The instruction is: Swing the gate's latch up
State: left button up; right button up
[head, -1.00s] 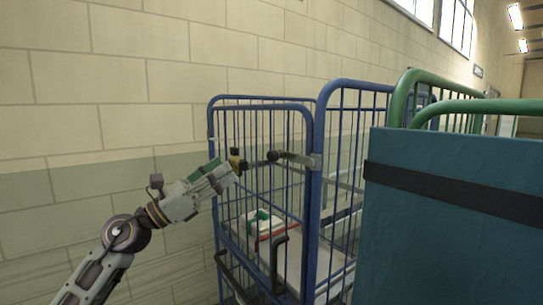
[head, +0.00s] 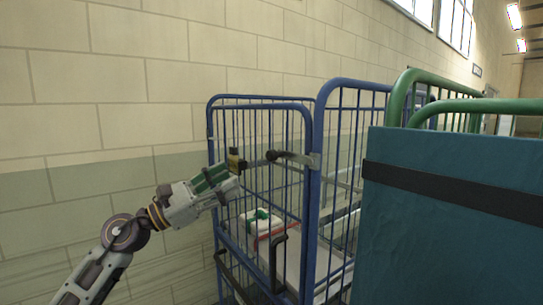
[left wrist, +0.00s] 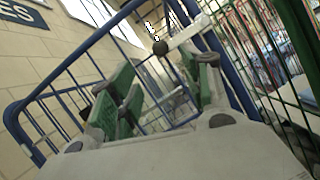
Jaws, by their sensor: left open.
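The blue cage trolley's gate (head: 262,200) stands in the middle of the head view. Its latch (head: 256,162) is a grey bar lying roughly level across the upper gate, with a dark knob and a yellow-and-black piece at its left end. My left gripper (head: 236,180) is open, just below and left of that end, and appears apart from it. In the left wrist view its green-padded fingers (left wrist: 162,92) are spread with nothing between them. A dark round knob (left wrist: 160,47) shows beyond them, near a grey bar. My right gripper is not in view.
A white box with green and red marks (head: 258,222) sits inside the trolley. A teal panel with a black strap (head: 450,205) and a green cage frame (head: 440,80) stand at right. A block wall (head: 100,100) is behind, with free room at left.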

aim_at(268, 157)
pick_arm(q)
jog(key=shift+d+r, duration=0.1)
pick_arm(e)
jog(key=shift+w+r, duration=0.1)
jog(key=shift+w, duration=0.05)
pick_arm(q)
jog(key=p+x, duration=0.3)
jog(key=x, duration=0.4)
jog(key=shift+d+r, duration=0.1)
jog(key=shift+r, duration=0.05)
jog(key=p+x, duration=0.1)
jog(key=x, duration=0.3)
jog(key=shift+p+x, duration=0.55)
jog(key=shift+x, duration=0.6)
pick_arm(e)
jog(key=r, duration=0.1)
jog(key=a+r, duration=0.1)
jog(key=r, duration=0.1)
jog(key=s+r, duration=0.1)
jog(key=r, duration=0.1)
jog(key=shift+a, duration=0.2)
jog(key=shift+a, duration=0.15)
pick_arm(q)
jog(key=c, duration=0.7)
grip_shut()
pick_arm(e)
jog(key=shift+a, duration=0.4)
